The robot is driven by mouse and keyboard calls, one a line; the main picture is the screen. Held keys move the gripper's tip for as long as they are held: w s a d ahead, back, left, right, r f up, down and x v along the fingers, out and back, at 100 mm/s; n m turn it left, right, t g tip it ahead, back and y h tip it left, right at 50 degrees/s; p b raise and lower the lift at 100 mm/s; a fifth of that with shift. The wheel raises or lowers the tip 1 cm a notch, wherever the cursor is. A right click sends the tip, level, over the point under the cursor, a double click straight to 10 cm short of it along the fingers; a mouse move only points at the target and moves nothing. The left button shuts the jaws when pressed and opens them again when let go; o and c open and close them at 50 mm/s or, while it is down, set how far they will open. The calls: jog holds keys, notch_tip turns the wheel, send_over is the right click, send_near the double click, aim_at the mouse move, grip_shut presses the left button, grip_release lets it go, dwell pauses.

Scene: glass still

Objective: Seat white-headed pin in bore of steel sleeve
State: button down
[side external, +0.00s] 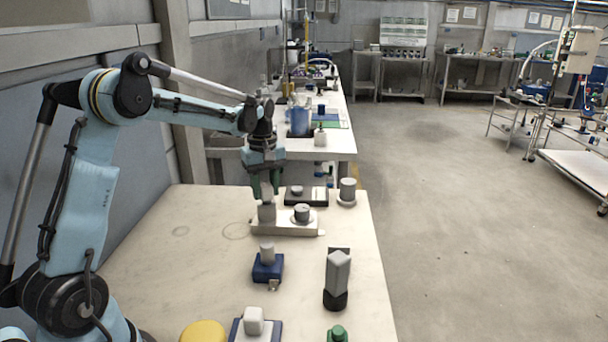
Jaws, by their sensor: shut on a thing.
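My gripper (264,188) points down over the left end of a pale metal plate (284,229). Its dark green fingers are shut on a pale grey piece (267,212), whose top lies between the fingertips. The piece stands upright at the plate; I cannot tell whether it touches it or sits in a bore. No white head can be made out clearly at the fingers, so I cannot tell whether the held piece is the white-headed pin.
A blue block with a grey cylinder (267,252), a grey post on a black base (338,275), a white block on a blue-edged base (254,320) and a yellow round thing (203,332) stand nearer. A flanged grey cylinder (347,190) stands behind right. The table's left is clear.

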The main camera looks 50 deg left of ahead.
jog(key=shift+f, duration=0.5)
dwell(0.4)
jog(key=c, duration=1)
grip_release()
jog(key=shift+o, duration=0.6)
jog(key=o, duration=0.5)
jog(key=shift+c, duration=0.2)
notch_tip(320, 180, up, 12)
jog(key=shift+r, duration=0.1)
